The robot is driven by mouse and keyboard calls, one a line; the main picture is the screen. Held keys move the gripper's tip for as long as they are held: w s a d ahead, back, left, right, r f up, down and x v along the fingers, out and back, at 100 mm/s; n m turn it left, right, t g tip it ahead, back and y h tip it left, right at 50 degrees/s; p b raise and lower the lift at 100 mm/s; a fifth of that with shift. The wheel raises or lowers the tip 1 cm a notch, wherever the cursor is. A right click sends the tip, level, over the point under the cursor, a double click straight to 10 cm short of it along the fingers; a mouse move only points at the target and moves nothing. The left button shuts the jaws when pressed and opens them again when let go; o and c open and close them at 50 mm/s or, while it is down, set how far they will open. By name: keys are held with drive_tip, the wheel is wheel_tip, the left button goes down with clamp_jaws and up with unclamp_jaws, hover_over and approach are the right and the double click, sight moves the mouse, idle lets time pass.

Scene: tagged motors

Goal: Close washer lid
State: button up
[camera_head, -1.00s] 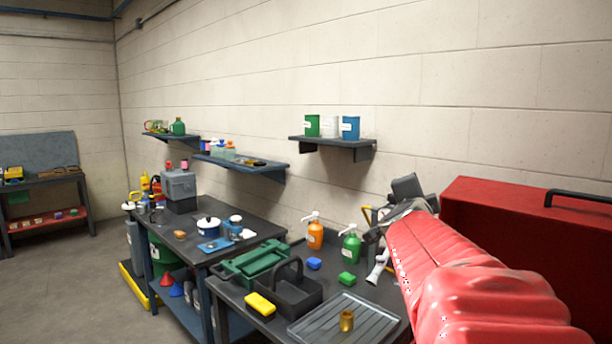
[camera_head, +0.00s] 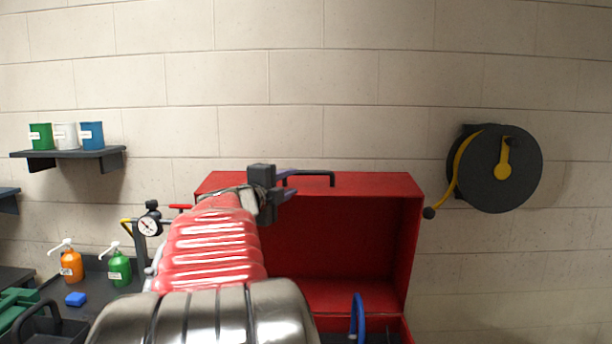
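The red parts washer's lid (camera_head: 340,235) stands raised, with its dark red inner side facing me. A black bar handle (camera_head: 318,172) sits along the lid's upper edge. The lower tub (camera_head: 402,330) shows only as a strip at the bottom of the picture. My gripper (camera_head: 291,182) is at the left end of the handle, in front of the lid's upper left part. Its two fingers point right and appear apart, with nothing seen between them. I cannot tell whether they touch the handle or lid.
A blue curved hose (camera_head: 357,318) rises from the tub. A gauge (camera_head: 148,227) on a stand is left of my arm. A hose reel (camera_head: 495,168) hangs on the wall at right. Orange (camera_head: 71,266) and green (camera_head: 119,269) pump bottles stand on the bench at left.

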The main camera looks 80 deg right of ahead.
sight(309, 174)
drive_tip(key=d, duration=0.4)
drive_tip(key=s+d, duration=0.1)
drive_tip(key=d, duration=0.3)
drive_tip(key=s+d, duration=0.1)
drive_tip(key=d, duration=0.4)
drive_tip(key=shift+s+d+f, duration=0.1)
drive_tip(key=shift+f, duration=0.1)
drive_tip(key=shift+c, duration=0.3)
clamp_jaws()
drive_tip(key=shift+a, duration=0.2)
drive_tip(key=shift+d, duration=0.1)
